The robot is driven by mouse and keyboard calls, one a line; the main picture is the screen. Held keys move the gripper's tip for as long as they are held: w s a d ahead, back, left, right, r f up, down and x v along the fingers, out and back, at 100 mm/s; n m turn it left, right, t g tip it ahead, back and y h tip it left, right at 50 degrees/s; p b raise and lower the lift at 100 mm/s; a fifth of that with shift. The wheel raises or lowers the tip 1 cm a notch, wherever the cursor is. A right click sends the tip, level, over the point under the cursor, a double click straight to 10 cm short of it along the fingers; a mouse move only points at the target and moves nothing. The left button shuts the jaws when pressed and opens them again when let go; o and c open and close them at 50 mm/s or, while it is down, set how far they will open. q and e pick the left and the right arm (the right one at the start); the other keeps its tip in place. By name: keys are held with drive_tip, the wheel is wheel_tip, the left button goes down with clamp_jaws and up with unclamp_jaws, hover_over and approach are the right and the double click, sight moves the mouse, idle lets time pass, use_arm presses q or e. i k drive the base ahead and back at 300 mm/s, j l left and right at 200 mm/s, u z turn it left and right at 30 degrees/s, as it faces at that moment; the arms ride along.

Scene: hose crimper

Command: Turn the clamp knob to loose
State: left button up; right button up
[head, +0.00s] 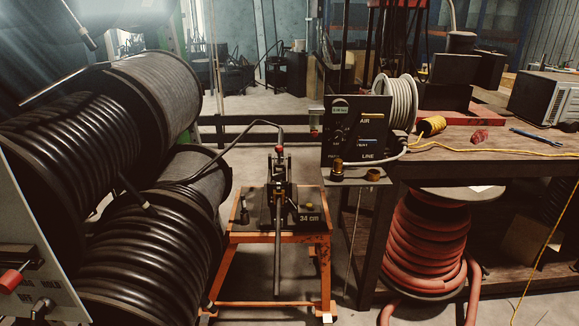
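No label that reads clamp is legible, so I cannot tell for sure which control is the clamp knob. A grey panel at the lower left edge carries a red-ended handle (14,277) and a small dark knob (42,309), with partly readable words like HOLD and OFF. A black control panel (356,130) right of centre reads AIR and LINE. Neither gripper is in view.
Large black hose reels (140,235) fill the left. A workbench (480,142) at the right holds a white cable reel (396,100) and a yellow cord; a red hose coil (428,245) stands below it. Floor shows between the reels and the bench.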

sight(279, 176)
drive_tip(key=i+l, duration=0.15)
drive_tip(key=l, duration=0.2)
drive_tip(key=i+l, duration=0.35)
drive_tip(key=l, duration=0.3)
drive_tip(key=u, duration=0.05)
